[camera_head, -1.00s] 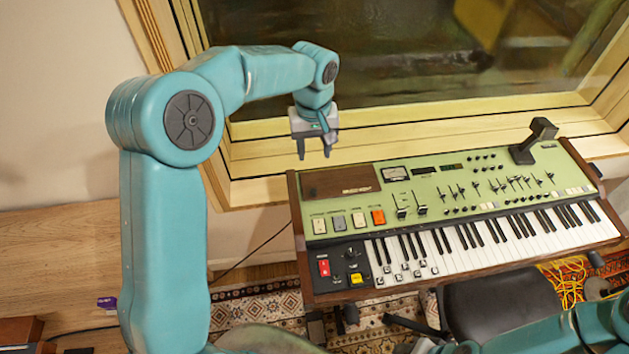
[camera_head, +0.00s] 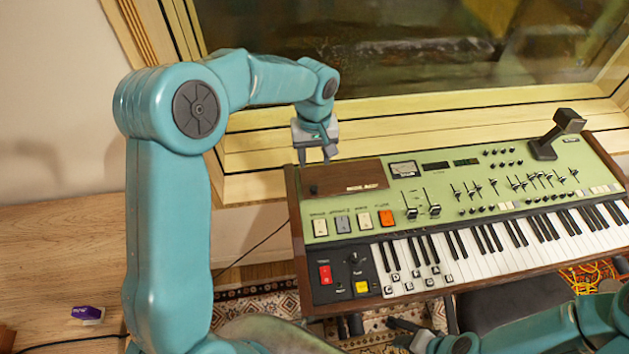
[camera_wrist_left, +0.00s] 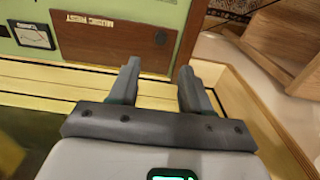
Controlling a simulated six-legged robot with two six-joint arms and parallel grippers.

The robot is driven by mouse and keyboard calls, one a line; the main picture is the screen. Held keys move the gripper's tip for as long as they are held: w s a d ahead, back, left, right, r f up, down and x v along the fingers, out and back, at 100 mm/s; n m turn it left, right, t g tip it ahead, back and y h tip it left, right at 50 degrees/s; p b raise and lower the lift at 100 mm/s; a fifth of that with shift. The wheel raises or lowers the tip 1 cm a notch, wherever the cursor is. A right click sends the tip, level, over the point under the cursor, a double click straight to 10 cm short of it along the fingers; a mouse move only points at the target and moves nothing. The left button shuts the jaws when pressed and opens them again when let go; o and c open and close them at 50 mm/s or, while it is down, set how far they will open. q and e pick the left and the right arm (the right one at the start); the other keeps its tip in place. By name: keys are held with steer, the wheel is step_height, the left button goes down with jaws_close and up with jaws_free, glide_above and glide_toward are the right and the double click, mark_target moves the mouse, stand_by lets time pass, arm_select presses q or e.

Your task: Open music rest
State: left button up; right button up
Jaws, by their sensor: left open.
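The music rest (camera_head: 345,177) is a brown wooden panel at the back left of the green keyboard (camera_head: 320,248). It lies flat in the keyboard's top. In the left wrist view the panel (camera_wrist_left: 115,38) reads "MUSIC REST" and has a small dark knob near its right end. My left gripper (camera_head: 316,160) is open and empty at the panel's back edge, close to its left part. In the left wrist view its two fingers (camera_wrist_left: 157,80) point toward the panel's knob end, apart from each other; I cannot tell whether they touch it.
A wooden window frame (camera_head: 260,150) runs behind the keyboard. A black handle-like part (camera_head: 556,135) stands up at the keyboard's back right. A purple item (camera_head: 88,313) lies on the wooden surface (camera_head: 60,245) at left. Part of my right arm shows at bottom right.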

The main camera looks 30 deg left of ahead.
mark_target(314, 187)
arm_select(q)
step_height(314, 187, down, 12)
steer(key=shift+a+r+p, duration=0.1)
steer(key=shift+r+p, duration=0.1)
steer(key=shift+p, duration=0.45)
jaws_close()
